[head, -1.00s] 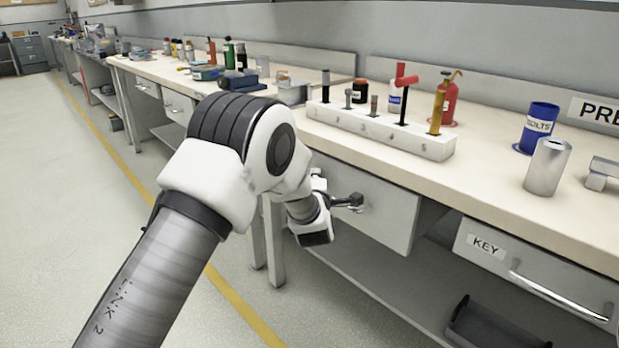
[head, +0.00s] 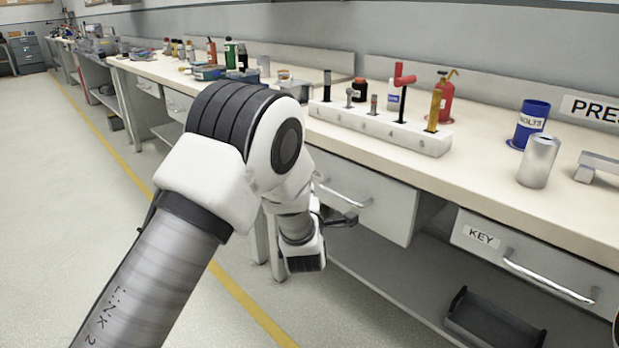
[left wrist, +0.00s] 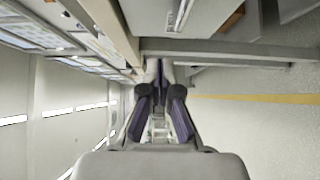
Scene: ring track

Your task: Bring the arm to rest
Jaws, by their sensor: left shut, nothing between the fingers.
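My left arm comes in from the lower left in the head view, bent at the elbow, with its wrist in front of the workbench's drawer front. My left gripper (head: 343,219) points right, close to the bench front below the tabletop, partly hidden behind my wrist. In the left wrist view, the two dark fingers of my left gripper (left wrist: 160,92) converge at their tips. It is shut with nothing held. My right gripper is not in view.
The workbench (head: 480,195) runs along the right. On it stand a white numbered holder (head: 380,130) with tools, a red bottle (head: 446,98), a blue cup (head: 530,125) and a silver can (head: 538,162). A KEY drawer (head: 530,255) is closed. Floor at left is clear.

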